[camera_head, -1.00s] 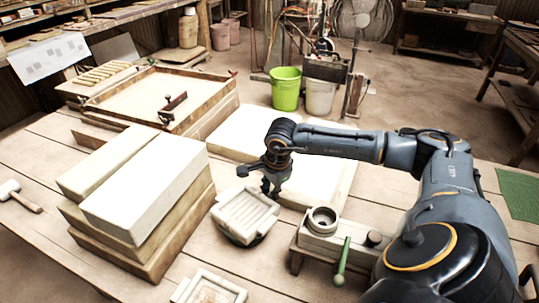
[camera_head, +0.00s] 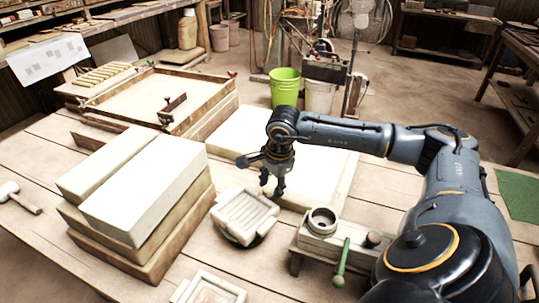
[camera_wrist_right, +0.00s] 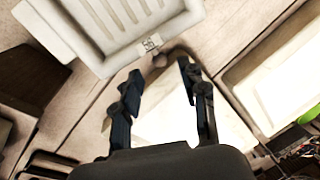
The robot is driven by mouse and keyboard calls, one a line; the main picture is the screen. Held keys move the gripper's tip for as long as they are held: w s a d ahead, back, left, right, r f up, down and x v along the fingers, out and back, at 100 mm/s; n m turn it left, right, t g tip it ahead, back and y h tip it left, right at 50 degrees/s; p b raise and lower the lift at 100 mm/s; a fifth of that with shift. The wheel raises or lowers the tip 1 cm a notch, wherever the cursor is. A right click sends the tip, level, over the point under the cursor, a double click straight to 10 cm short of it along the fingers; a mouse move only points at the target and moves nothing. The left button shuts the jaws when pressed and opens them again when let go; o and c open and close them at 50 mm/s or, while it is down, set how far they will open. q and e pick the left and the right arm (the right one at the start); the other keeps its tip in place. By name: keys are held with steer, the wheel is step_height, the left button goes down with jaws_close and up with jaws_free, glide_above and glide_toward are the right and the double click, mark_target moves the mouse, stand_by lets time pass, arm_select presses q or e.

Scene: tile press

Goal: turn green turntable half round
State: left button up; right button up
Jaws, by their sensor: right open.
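The green turntable (camera_head: 239,243) shows only as a dark rim under a pale ribbed tray (camera_head: 243,214) in the middle of the table. The tray covers most of it. My right gripper (camera_head: 273,187) hangs just behind the tray's back right corner, open and empty. In the right wrist view the tray (camera_wrist_right: 108,40) fills the upper left, with a small marked tag on its edge. The open fingers (camera_wrist_right: 160,75) point toward a small rounded knob (camera_wrist_right: 178,54) near that edge, apart from it. My left gripper is out of view.
Pale slabs on wooden boards (camera_head: 147,190) stand left of the turntable. A low stand (camera_head: 325,240) with a metal ring and a green-handled lever (camera_head: 342,262) is at the right. Another tray (camera_head: 209,288) is in front. A white slab (camera_head: 320,160) lies behind.

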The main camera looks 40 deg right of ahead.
step_height(320, 180, up, 8)
steer(key=s, duration=0.1)
steer(key=shift+s, duration=0.35)
steer(key=shift+r, duration=0.1)
